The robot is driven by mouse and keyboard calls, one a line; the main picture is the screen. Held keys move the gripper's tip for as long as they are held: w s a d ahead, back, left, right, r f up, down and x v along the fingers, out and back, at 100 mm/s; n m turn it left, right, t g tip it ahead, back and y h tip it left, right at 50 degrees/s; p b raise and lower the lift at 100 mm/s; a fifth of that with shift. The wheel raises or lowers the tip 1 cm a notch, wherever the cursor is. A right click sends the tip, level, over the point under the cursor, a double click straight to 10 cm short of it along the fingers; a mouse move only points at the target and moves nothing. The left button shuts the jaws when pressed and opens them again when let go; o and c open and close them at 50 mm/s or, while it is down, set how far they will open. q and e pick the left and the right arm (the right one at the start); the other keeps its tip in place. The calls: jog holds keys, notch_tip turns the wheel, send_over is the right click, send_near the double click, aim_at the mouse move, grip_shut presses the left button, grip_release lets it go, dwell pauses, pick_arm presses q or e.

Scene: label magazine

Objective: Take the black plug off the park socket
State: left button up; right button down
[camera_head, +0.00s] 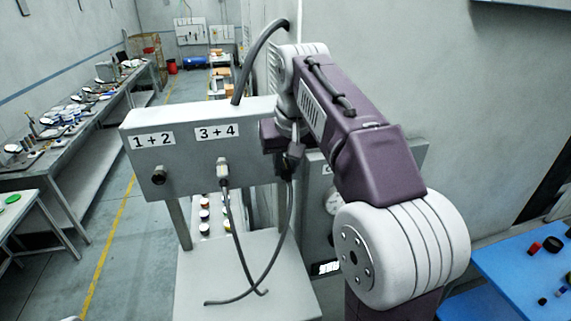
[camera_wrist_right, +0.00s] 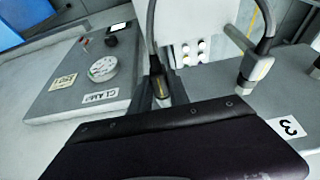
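A grey box (camera_head: 195,150) carries the labels "1 + 2" and "3 + 4". A dark round socket (camera_head: 159,177) under "1 + 2" has no cable. A grey plug (camera_head: 222,172) with a hanging cable sits under "3 + 4"; it also shows in the right wrist view (camera_wrist_right: 249,74). My right gripper (camera_head: 288,160) is at the box's right end, around or right beside a dark plug (camera_wrist_right: 160,87) whose cable hangs down. I cannot tell whether the fingers touch it. The park socket is not clearly visible; my gripper and arm cover that end. My left gripper is out of view.
A grey panel with a round gauge (camera_wrist_right: 102,68) and a "CLAMP" label stands behind my right arm. A grey shelf (camera_head: 240,255) lies below the box under the cables. A thick dark conduit (camera_head: 255,60) rises from the box top. A blue table (camera_head: 515,285) is at the right.

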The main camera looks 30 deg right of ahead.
aim_at(290, 183)
jog(key=shift+s+f+b, duration=0.2)
jog(key=shift+b, duration=0.1)
jog(key=shift+s+a, duration=0.1)
jog(key=shift+s, duration=0.1)
jog(key=shift+s+a+b, duration=0.15)
jog(key=shift+s+b, duration=0.2)
jog(key=shift+s, duration=0.5)
jog(key=shift+s+a+b, duration=0.15)
jog(key=shift+s+b, duration=0.15)
jog(key=shift+s, duration=0.3)
jog(key=shift+s+a+r, duration=0.1)
jog(key=shift+s, duration=0.2)
